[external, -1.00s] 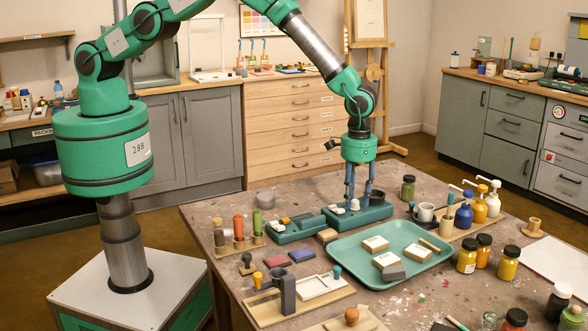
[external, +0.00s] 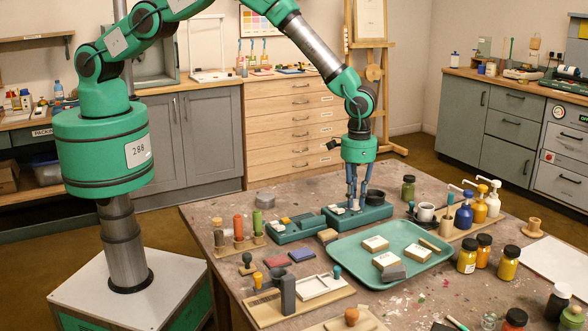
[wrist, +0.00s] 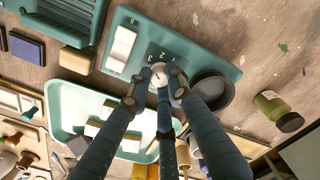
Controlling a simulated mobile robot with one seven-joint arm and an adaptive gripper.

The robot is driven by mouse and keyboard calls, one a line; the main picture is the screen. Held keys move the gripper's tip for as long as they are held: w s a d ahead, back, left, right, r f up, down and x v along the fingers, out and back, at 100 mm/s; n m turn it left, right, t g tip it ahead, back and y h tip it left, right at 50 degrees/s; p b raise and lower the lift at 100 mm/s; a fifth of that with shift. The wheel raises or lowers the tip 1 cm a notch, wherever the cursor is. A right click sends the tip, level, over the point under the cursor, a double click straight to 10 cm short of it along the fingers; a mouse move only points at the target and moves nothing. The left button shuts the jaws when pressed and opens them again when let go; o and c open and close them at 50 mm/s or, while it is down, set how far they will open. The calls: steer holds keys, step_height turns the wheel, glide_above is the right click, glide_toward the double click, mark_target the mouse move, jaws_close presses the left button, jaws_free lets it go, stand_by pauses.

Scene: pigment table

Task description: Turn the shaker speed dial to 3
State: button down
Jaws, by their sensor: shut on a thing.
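The shaker is a teal box (external: 372,218) on the table, also in the wrist view (wrist: 218,63). It has a white rocker switch (wrist: 120,47) at one end and a dark round cup (wrist: 212,90) at the other. Between them is the small pale speed dial (wrist: 159,69) on a dark scale plate with white numbers, among them a 2. My gripper (external: 353,206) points down from above, its blue-grey fingers drawn together; in the wrist view its fingertips (wrist: 157,78) are shut around the dial. The fingers hide part of the dial and scale, so I cannot tell its setting.
A teal tray (external: 432,263) with several pale blocks lies just in front of the shaker. Another teal device (external: 298,235) stands to its left.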

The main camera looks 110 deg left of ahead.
mark_target(356, 200)
steer(key=c, duration=1.6)
jaws_free()
steer(key=shift+r, duration=0.15)
step_height(356, 200, up, 12)
steer(key=shift+f, duration=0.15)
